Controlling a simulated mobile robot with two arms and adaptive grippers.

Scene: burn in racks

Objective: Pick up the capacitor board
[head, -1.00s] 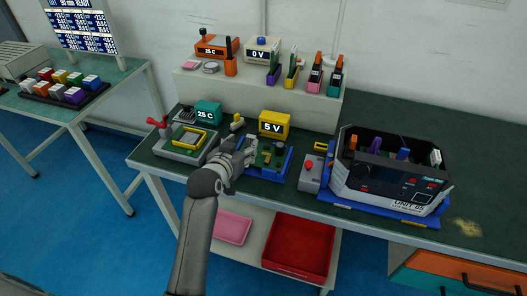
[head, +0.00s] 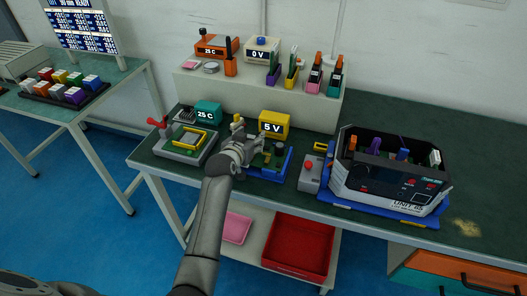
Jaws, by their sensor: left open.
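I cannot tell for sure which piece is the capacitor board. A small dark board with upright parts (head: 278,153) sits on a blue tray (head: 287,168) at the bench's middle, partly hidden by my left gripper. Other upright coloured boards stand on the back shelf: purple (head: 272,75), yellow (head: 291,72), pink (head: 315,78) and teal (head: 335,80). My left gripper (head: 262,138) is open, just left of and above the blue tray, in front of the yellow 5 V box (head: 276,122). My right gripper is not in view.
A grey fixture with a red lever (head: 185,147) stands left of the gripper. A grey box with a red button (head: 310,170) and the open-topped rack unit (head: 385,180) stand to the right. The teal 25 C box (head: 207,112) is behind.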

